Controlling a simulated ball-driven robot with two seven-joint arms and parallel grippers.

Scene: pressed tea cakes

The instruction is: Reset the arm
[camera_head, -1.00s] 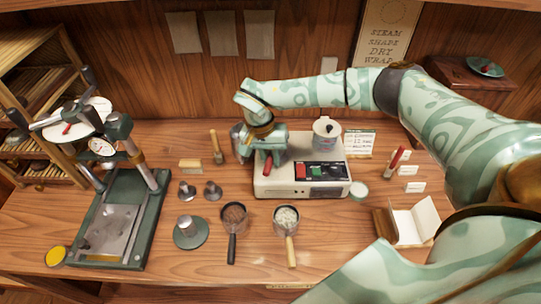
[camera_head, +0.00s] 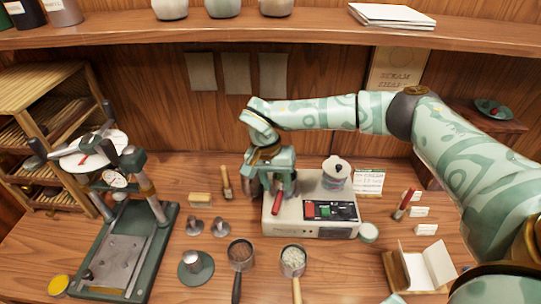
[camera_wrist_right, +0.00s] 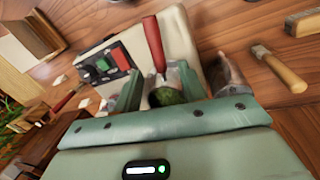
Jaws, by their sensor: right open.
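My right gripper (camera_head: 270,186) points down over the left end of the white steamer machine (camera_head: 325,230). It is open; its two fingers also show in the right wrist view (camera_wrist_right: 160,88). Between and below the fingers, that view shows a round vessel with dark green contents (camera_wrist_right: 168,97), partly hidden by the gripper. A red handle (camera_head: 277,204) rises beside the fingers, also seen in the wrist view (camera_wrist_right: 153,45). I cannot tell whether the fingers touch the vessel. My right arm reaches in from the right. My left gripper is not in view.
A dark green press (camera_head: 125,255) stands at the left. Two handled pans (camera_head: 240,254) (camera_head: 293,262), small metal weights (camera_head: 220,227) and a brush (camera_head: 226,183) lie in front of and left of the machine. A lidded jar (camera_head: 336,174) stands on the machine. A shelf (camera_head: 300,38) spans the back above the arm.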

